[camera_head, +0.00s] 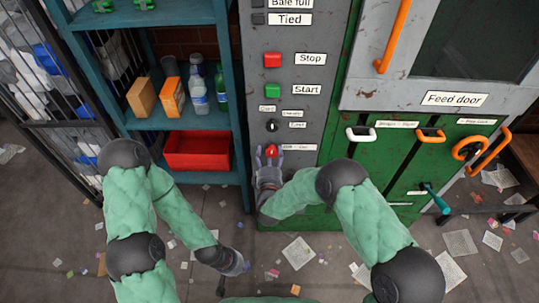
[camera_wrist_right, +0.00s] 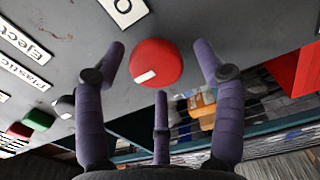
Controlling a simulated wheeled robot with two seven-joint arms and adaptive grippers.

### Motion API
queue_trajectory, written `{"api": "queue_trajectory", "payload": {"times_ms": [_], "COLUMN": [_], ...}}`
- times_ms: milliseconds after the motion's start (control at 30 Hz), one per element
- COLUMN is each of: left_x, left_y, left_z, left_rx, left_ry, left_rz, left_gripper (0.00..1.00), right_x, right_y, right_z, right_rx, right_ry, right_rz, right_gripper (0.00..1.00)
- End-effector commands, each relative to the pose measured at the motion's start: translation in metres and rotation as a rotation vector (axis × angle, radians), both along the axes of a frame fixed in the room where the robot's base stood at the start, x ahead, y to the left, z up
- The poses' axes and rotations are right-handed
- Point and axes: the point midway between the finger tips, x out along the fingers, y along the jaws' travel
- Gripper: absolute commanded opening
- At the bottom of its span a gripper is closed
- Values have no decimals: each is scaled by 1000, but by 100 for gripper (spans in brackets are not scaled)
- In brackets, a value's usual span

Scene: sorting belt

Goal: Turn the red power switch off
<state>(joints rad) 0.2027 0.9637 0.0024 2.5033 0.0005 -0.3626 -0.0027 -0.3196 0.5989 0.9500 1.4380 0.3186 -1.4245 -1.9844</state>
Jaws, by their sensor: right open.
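The red power switch (camera_head: 271,151) is a round red knob low on the grey control panel, with a small white label to its right. It also shows in the right wrist view (camera_wrist_right: 156,60), with a pale pointer mark on its face. My right gripper (camera_head: 269,160) is in front of the switch with its fingers spread open. In the right wrist view the purple fingers stand around the knob, apart from it as far as I can see. My left gripper (camera_head: 236,265) hangs low over the floor, away from the panel; its fingers are too small to read.
Above the switch are a black selector (camera_head: 272,126), a green Start button (camera_head: 272,90) and a red Stop button (camera_head: 272,60). A teal shelf (camera_head: 185,123) with bottles and a red bin (camera_head: 197,150) stands left. Orange handles (camera_head: 430,135) are right. Litter lies on the floor.

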Motion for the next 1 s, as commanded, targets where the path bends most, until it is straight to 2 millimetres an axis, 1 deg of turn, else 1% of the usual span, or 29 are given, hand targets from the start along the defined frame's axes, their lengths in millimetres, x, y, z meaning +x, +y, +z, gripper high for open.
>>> {"api": "queue_trajectory", "payload": {"times_ms": [167,267,600,700,833,1000], "left_x": [0,0,0,0,0,0], "left_y": [0,0,0,0,0,0], "left_z": [0,0,0,0,0,0], "left_rx": [0,0,0,0,0,0], "left_ry": [0,0,0,0,0,0], "left_rz": [0,0,0,0,0,0], "left_gripper": [0,0,0,0,0,0], "right_x": [-6,-18,-84,-99,-113,-120], "right_y": [0,0,1,2,1,1], "right_z": [-1,-1,0,-1,0,-1], "right_rx": [0,0,-1,0,1,0], "right_ry": [2,3,1,1,0,0], "right_rz": [-1,0,3,4,3,2], "right_gripper": [69,69,69,69,69,69]}}
